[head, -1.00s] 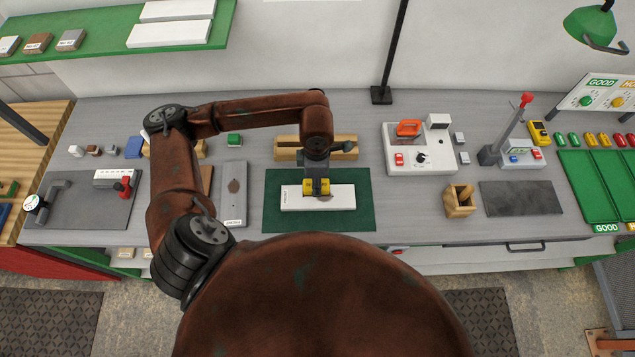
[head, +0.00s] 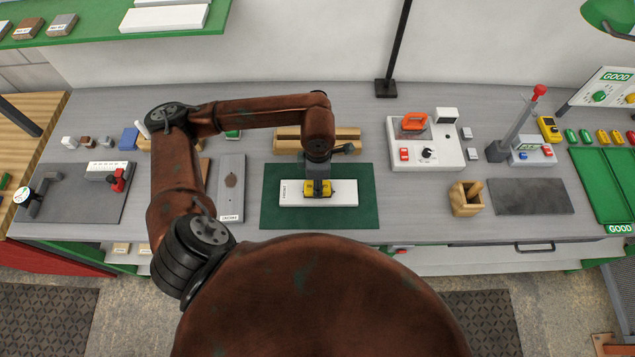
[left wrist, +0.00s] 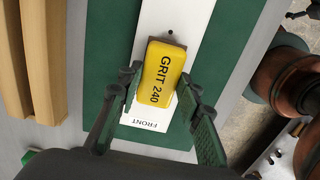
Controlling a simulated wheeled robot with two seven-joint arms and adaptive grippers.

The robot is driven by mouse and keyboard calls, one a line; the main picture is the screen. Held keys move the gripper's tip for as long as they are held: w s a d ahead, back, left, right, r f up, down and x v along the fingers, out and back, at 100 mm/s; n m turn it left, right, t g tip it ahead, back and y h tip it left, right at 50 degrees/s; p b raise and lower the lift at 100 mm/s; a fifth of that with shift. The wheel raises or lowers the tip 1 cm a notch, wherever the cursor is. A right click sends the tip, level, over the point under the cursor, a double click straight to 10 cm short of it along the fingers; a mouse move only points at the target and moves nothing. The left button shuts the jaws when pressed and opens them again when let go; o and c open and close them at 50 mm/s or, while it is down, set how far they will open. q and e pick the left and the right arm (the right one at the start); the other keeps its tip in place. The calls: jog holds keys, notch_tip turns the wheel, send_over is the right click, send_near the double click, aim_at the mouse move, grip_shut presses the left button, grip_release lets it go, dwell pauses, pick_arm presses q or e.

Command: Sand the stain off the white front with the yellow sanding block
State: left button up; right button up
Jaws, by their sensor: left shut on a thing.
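The white front (head: 345,192) lies flat on a green mat (head: 368,215), with the label FRONT at its left end. My left gripper (head: 318,182) is shut on the yellow sanding block (head: 318,189) over the middle of the front. In the left wrist view the block (left wrist: 162,72), marked GRIT 240, sits between the fingers of the left gripper (left wrist: 160,108), against or just above the white front (left wrist: 195,20). A small dark spot (left wrist: 170,31) shows just beyond the block. The front under the block is hidden, and no larger stain shows. My right gripper is out of view.
A wooden rack (head: 348,138) stands behind the mat. A grey board (head: 231,200) with a brown spot lies to the left. A white control box (head: 440,158) and a wooden holder (head: 465,198) stand to the right. Bare bench separates mat and holder.

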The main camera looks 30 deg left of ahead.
pick_arm(q)
jog(key=shift+f+b, duration=0.4)
jog(key=shift+f, duration=0.05)
dwell(0.6)
jog(key=shift+w+d+f, duration=0.1)
jog(key=shift+w+d, duration=0.15)
jog(key=shift+d, duration=0.15)
jog(key=shift+w+d+b, duration=0.35)
jog(key=shift+d+b, duration=0.2)
jog(key=shift+d, duration=0.2)
jog(key=shift+w+d+r+b, duration=0.2)
jog(key=shift+w+d+b, duration=0.15)
jog(key=shift+w+d, duration=0.5)
jog(key=shift+s+a+f+b, duration=0.2)
jog(key=shift+s+a+b, duration=0.25)
jog(key=shift+s+a, duration=0.9)
jog(key=shift+a, duration=0.3)
jog(key=shift+s+a, duration=0.2)
jog(key=shift+a, duration=0.25)
jog(key=shift+r, duration=0.15)
